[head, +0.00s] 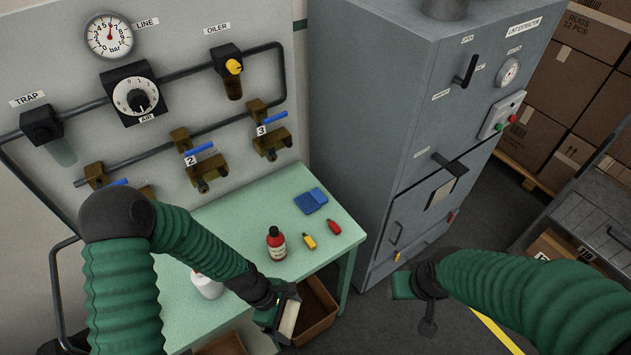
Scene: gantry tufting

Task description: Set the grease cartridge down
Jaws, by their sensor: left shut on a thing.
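My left gripper (279,312) is at the front edge of the green bench (240,220), above a brown open box. It is shut on a pale cream piece, which I take to be the grease cartridge (289,318). Only part of that piece shows between the dark green jaws, and I cannot tell whether it touches anything below. My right gripper (404,284) is off to the right, in front of the grey cabinet and away from the bench. Its jaws are not clear enough to tell open from shut.
On the bench are a red bottle (276,244), a yellow item (309,241), a red item (334,227), a blue pad (311,201) and a white bottle (207,287) partly behind my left arm. The brown box (318,312) is below the bench edge. The grey cabinet (375,120) stands right.

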